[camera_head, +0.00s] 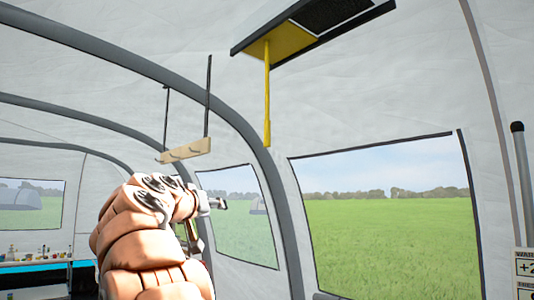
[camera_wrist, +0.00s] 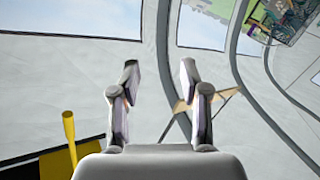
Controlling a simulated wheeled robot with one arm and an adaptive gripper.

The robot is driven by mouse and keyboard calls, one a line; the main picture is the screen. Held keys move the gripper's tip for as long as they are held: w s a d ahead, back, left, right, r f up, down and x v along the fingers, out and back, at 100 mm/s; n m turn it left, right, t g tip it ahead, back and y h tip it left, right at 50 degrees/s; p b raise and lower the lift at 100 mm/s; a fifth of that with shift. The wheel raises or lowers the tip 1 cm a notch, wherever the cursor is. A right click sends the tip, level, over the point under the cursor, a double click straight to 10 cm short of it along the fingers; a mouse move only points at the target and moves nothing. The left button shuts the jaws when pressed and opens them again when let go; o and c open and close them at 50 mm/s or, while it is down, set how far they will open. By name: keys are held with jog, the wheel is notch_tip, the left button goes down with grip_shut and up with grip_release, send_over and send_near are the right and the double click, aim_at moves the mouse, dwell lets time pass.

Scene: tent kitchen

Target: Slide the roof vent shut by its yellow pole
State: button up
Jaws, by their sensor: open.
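The roof vent's yellow panel (camera_head: 278,42) sits in a dark frame in the tent ceiling, with a dark mesh opening (camera_head: 325,12) beside it. The yellow pole (camera_head: 267,95) hangs down from the panel, with a thicker lower end. In the wrist view the pole (camera_wrist: 69,138) shows at the lower left, beside part of the yellow panel (camera_wrist: 62,164). My gripper (camera_wrist: 160,72) is open and empty, its fingers apart from the pole, which lies to their left. In the head view my gripper (camera_head: 218,204) is below and left of the pole, partly hidden by my arm.
A wooden hanging rack (camera_head: 186,150) on dark straps hangs left of the pole. A grey post (camera_head: 523,180) with signs stands at the right edge. A table with small items (camera_head: 35,258) is at the far left. The air around the pole's lower end looks clear.

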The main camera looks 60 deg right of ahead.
jog(key=s+d+r+m+g+h, duration=0.1)
jog(key=s+d+r+m+h, duration=0.1)
jog(key=r, duration=0.3)
jog(key=s+d+r+m+g+h, duration=0.1)
jog(key=s+r+m+h, duration=0.1)
jog(key=r, duration=0.4)
jog(key=m+g+h, duration=0.2)
jog(key=m+g, duration=0.2)
send_near(265, 133)
jog(key=d, duration=0.3)
jog(key=shift+s+d+r+p, duration=0.15)
jog(key=shift+d+r+p, duration=0.2)
jog(key=shift+d+r, duration=0.4)
jog(key=p+x, duration=0.3)
jog(key=x, duration=0.2)
jog(key=shift+r+p, duration=0.1)
jog(key=shift+p, duration=0.25)
jog(key=shift+d, duration=0.6)
grip_shut()
